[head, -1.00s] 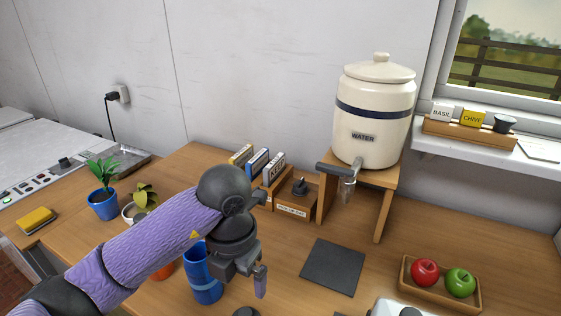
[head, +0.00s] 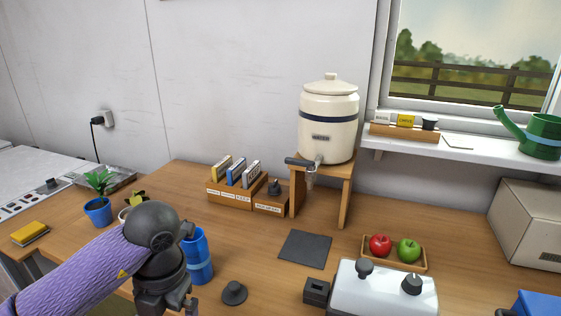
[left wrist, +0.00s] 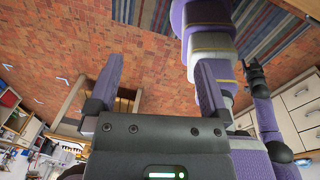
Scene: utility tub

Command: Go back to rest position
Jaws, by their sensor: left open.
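My left gripper (head: 166,306) hangs low at the bottom of the head view, near the counter's front edge and in front of the blue cylindrical container (head: 198,258). In the left wrist view its two fingers (left wrist: 158,88) stand wide apart with nothing between them. That view looks over the brick floor, with my own purple arm links at its right. My right gripper is not seen in the head view. A dark gripper-like end at the right of the left wrist view (left wrist: 254,76) is small, and its jaws cannot be made out.
The wooden counter (head: 250,270) holds potted plants (head: 98,212), a black knob-like lid (head: 234,292), a dark mat (head: 305,249), a fruit tray (head: 372,261) and a white appliance (head: 385,290). A water crock (head: 328,122) stands on a wooden stand behind. Brick floor (left wrist: 60,45) is open.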

